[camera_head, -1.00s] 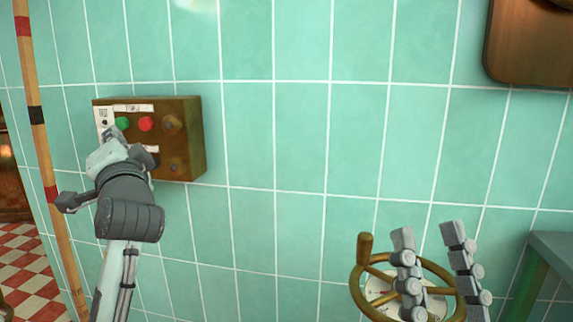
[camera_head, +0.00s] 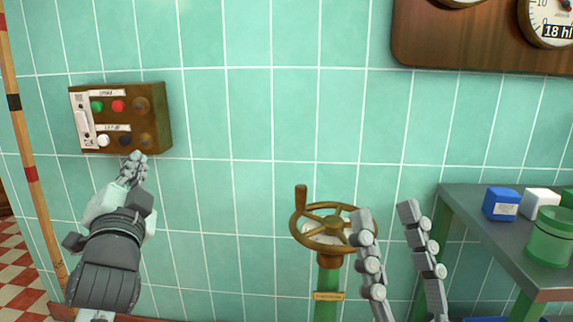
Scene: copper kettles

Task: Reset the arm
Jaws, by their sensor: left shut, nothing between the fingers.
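My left gripper (camera_head: 136,161) is shut and empty. Its fingertips sit at the lower edge of a brown control box (camera_head: 160,118) on the tiled wall; I cannot tell whether they touch it. The box has a green button (camera_head: 97,106), a red button (camera_head: 118,105), a white button (camera_head: 103,141), a dark button and brown knobs. My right gripper (camera_head: 386,215) is open and empty, with its two fingers spread apart, in front and to the right of a brass handwheel (camera_head: 301,232) on a green post (camera_head: 327,282).
A grey table (camera_head: 470,205) at the right bears a blue box (camera_head: 501,204), a white box (camera_head: 541,203) and a green canister (camera_head: 549,238). A wooden gauge panel (camera_head: 450,45) hangs above. A striped pole (camera_head: 22,140) stands at the far left. The wall between box and handwheel is bare.

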